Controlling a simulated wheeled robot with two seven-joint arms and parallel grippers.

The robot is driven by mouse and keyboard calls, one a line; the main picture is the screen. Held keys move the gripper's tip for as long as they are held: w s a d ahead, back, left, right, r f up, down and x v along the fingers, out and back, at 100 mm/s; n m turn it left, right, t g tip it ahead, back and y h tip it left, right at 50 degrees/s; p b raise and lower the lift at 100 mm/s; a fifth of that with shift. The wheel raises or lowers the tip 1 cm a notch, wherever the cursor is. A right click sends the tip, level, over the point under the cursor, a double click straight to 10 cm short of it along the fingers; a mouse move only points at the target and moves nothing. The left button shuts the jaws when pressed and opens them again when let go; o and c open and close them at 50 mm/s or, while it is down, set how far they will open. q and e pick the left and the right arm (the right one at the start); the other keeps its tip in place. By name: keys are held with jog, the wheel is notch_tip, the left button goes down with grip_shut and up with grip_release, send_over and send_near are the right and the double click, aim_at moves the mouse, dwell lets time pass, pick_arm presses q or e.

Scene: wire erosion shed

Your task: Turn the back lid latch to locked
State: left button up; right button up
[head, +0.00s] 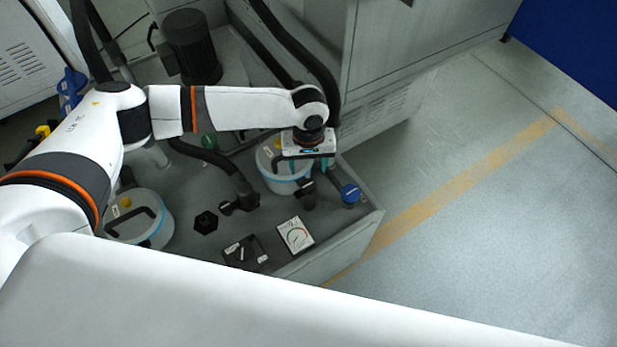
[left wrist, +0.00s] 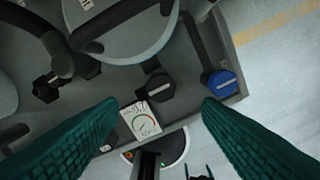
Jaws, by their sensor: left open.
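My left gripper (head: 302,168) is over the white round housing (head: 270,182) farther back on the grey machine top, hiding much of its lid. In the left wrist view its two teal fingers are wide apart with nothing between the tips (left wrist: 160,106). That housing (left wrist: 130,52) shows at the top of the wrist view, ahead of the fingertips, with a black handle bar across its lid. A yellow piece (head: 277,144) shows on the lid's far side. I cannot make out the latch or its setting. My right gripper is not in view.
A second white housing (head: 152,231) with a black handle stands at the left. A blue knob (head: 350,194), a black valve (left wrist: 156,88), a dial gauge (head: 296,235) and a black switch box (head: 245,252) are nearby. A tall grey cabinet (head: 390,45) stands behind. The floor at right is clear.

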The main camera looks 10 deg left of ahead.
aim_at(308, 184)
pick_arm(q)
notch_tip(308, 184, down, 8)
jog(key=shift+f, duration=0.2)
